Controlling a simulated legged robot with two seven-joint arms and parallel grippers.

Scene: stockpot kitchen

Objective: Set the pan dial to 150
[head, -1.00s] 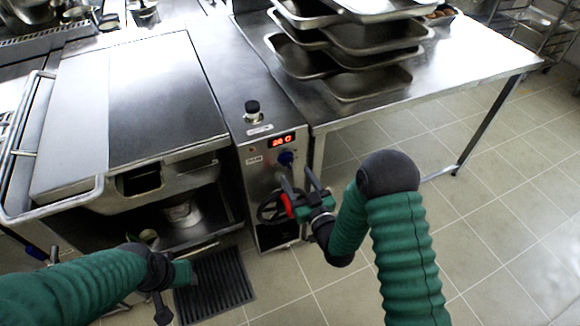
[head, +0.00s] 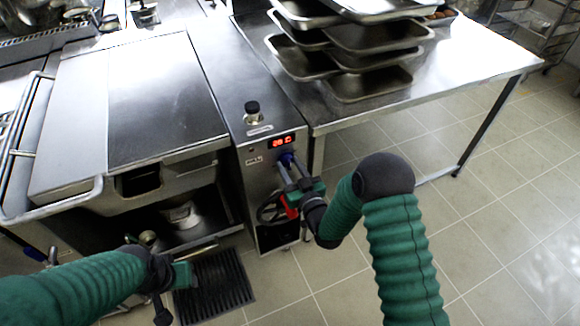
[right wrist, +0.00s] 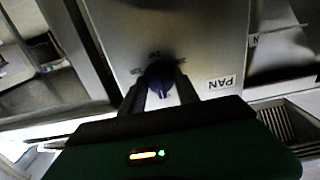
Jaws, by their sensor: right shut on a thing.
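The pan dial is a dark blue knob (head: 286,158) on the steel front panel, just below a red lit display (head: 282,141). My right gripper (head: 287,166) reaches up to it and is shut on it. In the right wrist view the blue dial (right wrist: 160,76) sits between the two fingertips, with small markings around it that are too blurred to read.
A black handwheel (head: 270,209) is on the panel below the dial. The large lidded pan (head: 165,95) stands to the left. A steel table (head: 450,60) with stacked trays (head: 375,40) is at the right. A dark floor grate (head: 222,285) lies in front.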

